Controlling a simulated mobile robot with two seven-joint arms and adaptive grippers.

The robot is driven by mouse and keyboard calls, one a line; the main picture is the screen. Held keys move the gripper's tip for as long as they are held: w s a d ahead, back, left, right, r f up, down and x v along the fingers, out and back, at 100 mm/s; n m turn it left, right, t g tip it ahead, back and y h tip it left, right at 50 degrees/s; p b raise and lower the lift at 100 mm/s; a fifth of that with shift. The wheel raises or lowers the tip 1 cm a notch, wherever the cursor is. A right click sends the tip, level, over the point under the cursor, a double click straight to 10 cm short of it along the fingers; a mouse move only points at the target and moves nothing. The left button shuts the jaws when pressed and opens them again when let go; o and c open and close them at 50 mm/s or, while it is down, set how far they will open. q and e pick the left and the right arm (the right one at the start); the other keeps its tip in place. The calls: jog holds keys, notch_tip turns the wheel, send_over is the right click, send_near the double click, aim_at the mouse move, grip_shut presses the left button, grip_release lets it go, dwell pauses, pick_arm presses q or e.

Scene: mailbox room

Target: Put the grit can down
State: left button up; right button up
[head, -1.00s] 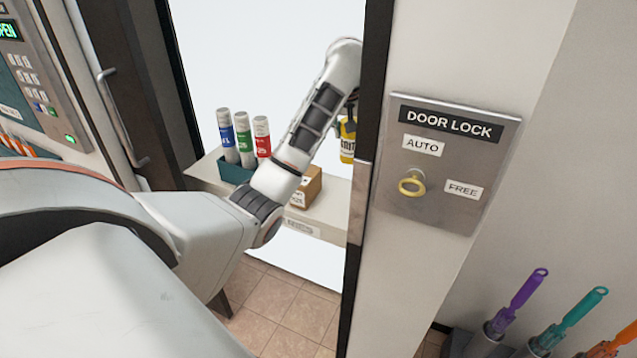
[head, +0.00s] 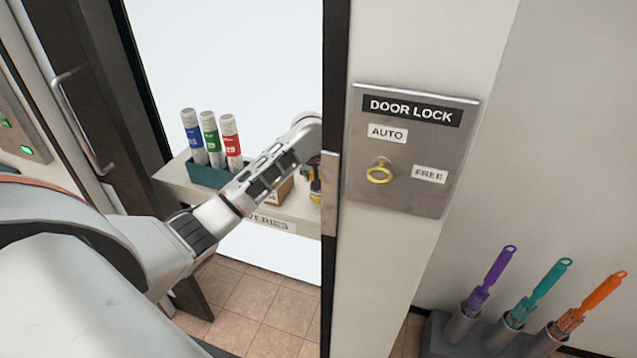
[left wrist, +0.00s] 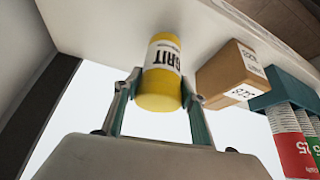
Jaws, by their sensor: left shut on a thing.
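The yellow grit can (left wrist: 163,75), with a white "GRIT" label, is between the two fingers of my left gripper (left wrist: 158,92) in the left wrist view. The gripper is shut on it. In the head view only a small yellow part of the can (head: 315,188) shows past my left arm, close to the door frame. The can is at the right part of the white shelf (head: 288,207), beside the cardboard box. I cannot tell whether its base touches the shelf. My right gripper is not in view.
A cardboard box (left wrist: 232,72) stands close beside the can. A teal holder (head: 207,174) with blue, green and red labelled tubes stands further left. The dark door frame (head: 333,120) is close on the right. The door lock panel (head: 411,150) is on the wall.

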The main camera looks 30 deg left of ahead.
pick_arm(q)
notch_tip(320, 180, down, 2)
jog(key=shift+f, duration=0.1)
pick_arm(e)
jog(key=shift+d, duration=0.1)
pick_arm(q)
jog(key=shift+f, duration=0.15)
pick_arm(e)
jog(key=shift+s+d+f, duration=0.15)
pick_arm(q)
jog(key=o, duration=1.5)
jog(key=shift+r, duration=0.2)
jog(key=v, duration=1.2)
